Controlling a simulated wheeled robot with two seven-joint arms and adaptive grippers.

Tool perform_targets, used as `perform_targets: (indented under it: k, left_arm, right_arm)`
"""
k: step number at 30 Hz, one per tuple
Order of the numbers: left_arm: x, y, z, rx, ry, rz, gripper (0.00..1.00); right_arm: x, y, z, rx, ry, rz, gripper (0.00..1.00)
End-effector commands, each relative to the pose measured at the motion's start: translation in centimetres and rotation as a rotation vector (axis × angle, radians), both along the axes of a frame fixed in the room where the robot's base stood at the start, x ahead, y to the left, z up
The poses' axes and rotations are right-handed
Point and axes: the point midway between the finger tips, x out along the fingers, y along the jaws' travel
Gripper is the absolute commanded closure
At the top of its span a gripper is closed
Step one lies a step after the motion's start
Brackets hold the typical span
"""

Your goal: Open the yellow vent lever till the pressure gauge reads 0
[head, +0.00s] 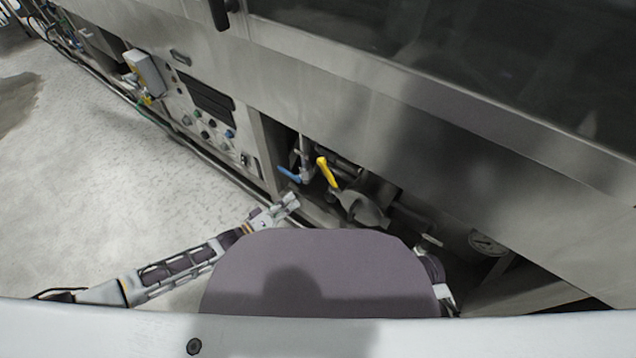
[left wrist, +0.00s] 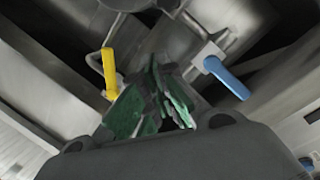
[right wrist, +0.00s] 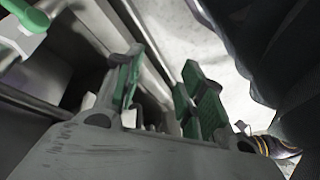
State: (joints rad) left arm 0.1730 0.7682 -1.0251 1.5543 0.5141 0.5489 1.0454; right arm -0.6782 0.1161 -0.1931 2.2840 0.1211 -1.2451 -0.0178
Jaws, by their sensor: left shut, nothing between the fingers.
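The yellow vent lever (head: 327,172) is on pipework in the machine's recess in the head view, tilted. It also shows in the left wrist view (left wrist: 109,72), left of the fingers. The pressure gauge (head: 487,243) is a round pale dial to the right, low in the recess; its reading is too small to make out. My left gripper (head: 291,203) is shut and empty, below and left of the lever and apart from it. Its green-padded fingers (left wrist: 166,88) lie between the yellow and blue levers in the left wrist view. My right gripper (right wrist: 160,88) has its fingers apart, empty.
A blue lever (head: 289,174) sits just left of the yellow one, also in the left wrist view (left wrist: 226,78). Metal pipes (head: 372,212) fill the recess. A control panel (head: 208,118) is to the left. The pale floor (head: 85,150) is clear at left.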

Motion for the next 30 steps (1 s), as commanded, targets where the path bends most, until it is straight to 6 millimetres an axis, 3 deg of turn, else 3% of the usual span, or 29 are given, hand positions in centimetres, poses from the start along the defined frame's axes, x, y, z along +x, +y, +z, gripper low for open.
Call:
perform_targets:
  k: [8, 30]
  left_arm:
    - [-0.5, 0.4, -0.3, -0.222, 0.205, -0.008, 1.00]
    - [-0.6, 0.9, 1.5, -0.808, 0.716, -0.080, 1.00]
  right_arm:
    - [0.9, 0.5, 1.0, 0.025, -0.041, -0.005, 0.60]
    - [2.3, 1.0, 2.0, 0.058, -0.107, -0.014, 0.60]
